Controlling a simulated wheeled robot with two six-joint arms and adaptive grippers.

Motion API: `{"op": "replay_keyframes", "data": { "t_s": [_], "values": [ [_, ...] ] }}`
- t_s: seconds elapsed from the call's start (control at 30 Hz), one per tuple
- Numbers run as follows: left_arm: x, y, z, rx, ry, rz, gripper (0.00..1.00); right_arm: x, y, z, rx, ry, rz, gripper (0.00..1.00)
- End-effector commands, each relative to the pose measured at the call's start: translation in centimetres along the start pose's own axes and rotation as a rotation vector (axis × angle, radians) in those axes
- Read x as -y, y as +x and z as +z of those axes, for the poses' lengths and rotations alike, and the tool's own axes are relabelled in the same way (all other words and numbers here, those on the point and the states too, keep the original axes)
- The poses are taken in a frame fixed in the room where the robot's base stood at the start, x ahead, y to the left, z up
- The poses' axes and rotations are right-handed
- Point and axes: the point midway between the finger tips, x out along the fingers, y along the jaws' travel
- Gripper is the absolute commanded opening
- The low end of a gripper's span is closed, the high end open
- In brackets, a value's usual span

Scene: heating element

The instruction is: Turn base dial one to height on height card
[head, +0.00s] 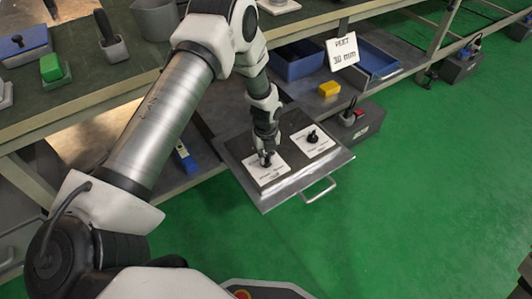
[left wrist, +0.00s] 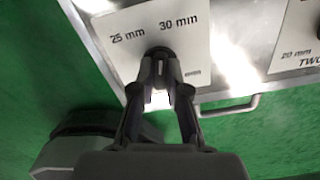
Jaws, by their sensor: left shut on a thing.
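Base dial one (head: 267,161) is a small black knob on a white label plate (head: 277,176), on the left of a grey metal tray with a handle. In the left wrist view the dial (left wrist: 160,52) sits between the fingertips, below the printed marks "25 mm" and "30 mm". My left gripper (head: 265,149) comes down from above and is shut on the dial; it also shows in the left wrist view (left wrist: 161,88). The dial's pointer is hidden, so its setting cannot be told. The height card (head: 342,52) is white and reads "30 mm". My right gripper is not in view.
A second black dial (head: 312,137) on its own white plate stands close to the right. The tray (head: 262,201) juts out over the green floor (head: 400,220). Blue bins (head: 298,64), a yellow block (head: 329,89) and a control box (head: 366,124) are behind and to the right.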

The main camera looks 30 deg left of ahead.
Motion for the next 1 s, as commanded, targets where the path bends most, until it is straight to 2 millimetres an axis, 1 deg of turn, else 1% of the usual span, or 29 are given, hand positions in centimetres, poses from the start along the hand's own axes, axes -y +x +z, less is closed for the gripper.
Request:
{"op": "replay_keyframes", "data": {
  "t_s": [0.03,0.3,0.5,0.7,1.0],
  "values": [
    [-0.20,0.57,-0.17,-0.004,0.042,0.004,0.00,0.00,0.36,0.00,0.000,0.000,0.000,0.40],
    [-0.22,0.63,-0.19,-0.005,0.277,0.004,0.00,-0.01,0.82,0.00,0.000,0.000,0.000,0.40],
    [-0.23,0.63,-0.21,-0.005,0.402,0.004,0.00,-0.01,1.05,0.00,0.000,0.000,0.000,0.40],
    [-0.23,0.61,-0.22,-0.005,0.474,0.003,0.00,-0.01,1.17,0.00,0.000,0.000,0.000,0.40],
    [-0.22,0.58,-0.21,-0.005,0.503,0.003,0.00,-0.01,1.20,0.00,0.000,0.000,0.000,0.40]
  ]
}}
